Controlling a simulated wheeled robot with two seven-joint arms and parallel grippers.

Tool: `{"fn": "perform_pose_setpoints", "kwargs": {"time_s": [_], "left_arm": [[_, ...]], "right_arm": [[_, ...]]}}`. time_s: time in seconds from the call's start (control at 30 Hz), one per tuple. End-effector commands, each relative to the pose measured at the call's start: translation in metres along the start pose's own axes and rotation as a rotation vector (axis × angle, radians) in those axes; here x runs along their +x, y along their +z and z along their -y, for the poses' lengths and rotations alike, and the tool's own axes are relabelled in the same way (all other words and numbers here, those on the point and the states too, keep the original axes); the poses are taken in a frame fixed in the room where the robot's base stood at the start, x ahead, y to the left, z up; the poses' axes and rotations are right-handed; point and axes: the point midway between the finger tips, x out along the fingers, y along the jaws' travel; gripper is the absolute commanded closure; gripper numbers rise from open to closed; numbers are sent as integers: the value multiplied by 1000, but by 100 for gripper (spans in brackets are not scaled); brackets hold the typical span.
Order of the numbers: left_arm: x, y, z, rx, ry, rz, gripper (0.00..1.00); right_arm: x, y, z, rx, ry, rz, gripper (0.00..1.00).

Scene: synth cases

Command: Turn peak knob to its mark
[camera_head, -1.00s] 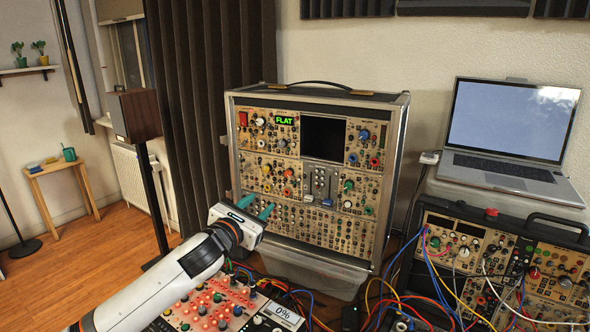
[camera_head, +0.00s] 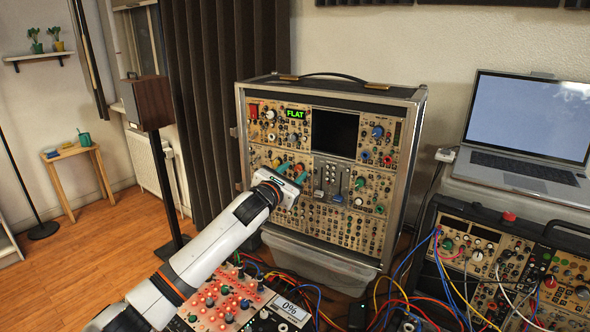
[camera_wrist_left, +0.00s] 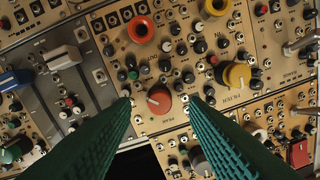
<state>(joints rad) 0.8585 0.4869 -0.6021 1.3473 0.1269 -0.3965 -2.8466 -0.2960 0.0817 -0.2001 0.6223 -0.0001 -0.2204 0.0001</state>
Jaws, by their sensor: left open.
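In the left wrist view a round orange-red knob (camera_wrist_left: 159,99) with a pale pointer line sits on a tan panel. Small lettering beside it seems to read PEAK, upside down. The pointer slants toward the upper left of that view. My left gripper (camera_head: 291,171) is open in front of the synth case (camera_head: 420,130). In the wrist view its two teal fingers (camera_wrist_left: 159,102) stand on either side of the knob, with gaps to it. Their depth from the panel is unclear. My right gripper is out of view.
Small knobs and jacks crowd the panel. A yellow knob (camera_wrist_left: 237,75) and a grey slider panel (camera_wrist_left: 65,85) are near. Below the case lies a red-lit module (camera_head: 225,300) with patch cables. A laptop (camera_head: 530,120) and second synth case (camera_head: 500,262) stand right.

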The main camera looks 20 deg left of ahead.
Motion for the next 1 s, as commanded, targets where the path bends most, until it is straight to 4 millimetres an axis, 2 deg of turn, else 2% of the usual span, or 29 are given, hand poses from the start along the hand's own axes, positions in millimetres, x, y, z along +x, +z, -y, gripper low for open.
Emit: {"fn": "perform_pose_setpoints", "kwargs": {"time_s": [0.2, 0.53, 0.8, 1.0], "left_arm": [[14, -1, 0, -2, 1, -1, 59], [16, 0, -1, 0, 1, -1, 59], [16, 0, -1, 0, 1, 0, 100], [16, 0, 0, -10, 1, 1, 100]], "right_arm": [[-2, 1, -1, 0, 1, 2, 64], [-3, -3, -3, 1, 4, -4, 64], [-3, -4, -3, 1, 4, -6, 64], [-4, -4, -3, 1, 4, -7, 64]]}}
